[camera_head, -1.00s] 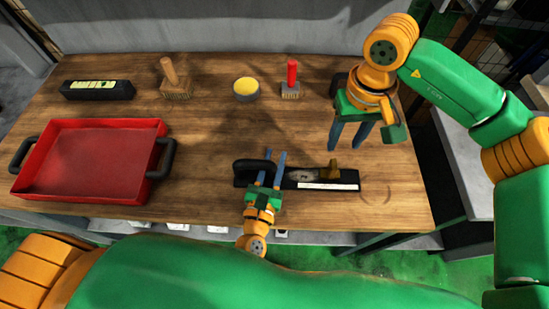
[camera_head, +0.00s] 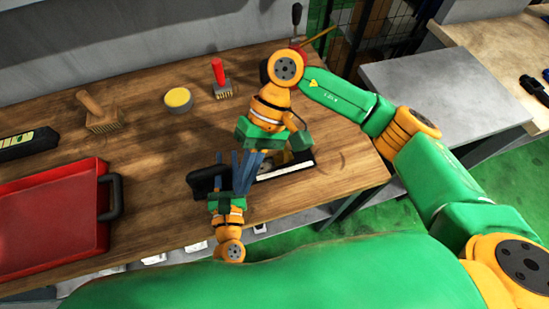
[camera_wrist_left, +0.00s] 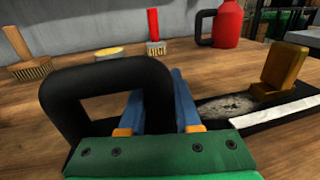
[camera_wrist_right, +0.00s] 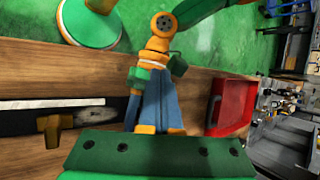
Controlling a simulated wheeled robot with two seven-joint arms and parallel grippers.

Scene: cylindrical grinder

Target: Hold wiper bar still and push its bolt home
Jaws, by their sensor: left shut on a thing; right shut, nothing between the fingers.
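The wiper bar is black with a loop handle (camera_head: 203,180) and a white strip (camera_head: 285,173), and lies on the table. My left gripper (camera_head: 228,158) is shut on it at the handle's right leg, which shows between the fingers in the left wrist view (camera_wrist_left: 158,90). The brass T-shaped bolt (camera_wrist_left: 285,68) stands up from the bar, right of the handle; it also shows in the right wrist view (camera_wrist_right: 52,128). My right gripper (camera_head: 242,190) is shut and empty, pointing down close beside the left fingers. In the head view it partly hides the bar.
A red tray (camera_head: 105,165) stands at the left. A brush (camera_head: 95,108), a yellow-topped tin (camera_head: 178,98) and a red-handled brush (camera_head: 219,76) stand along the back. A red container (camera_wrist_left: 228,24) is behind the bar. The wood right of the bar is clear.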

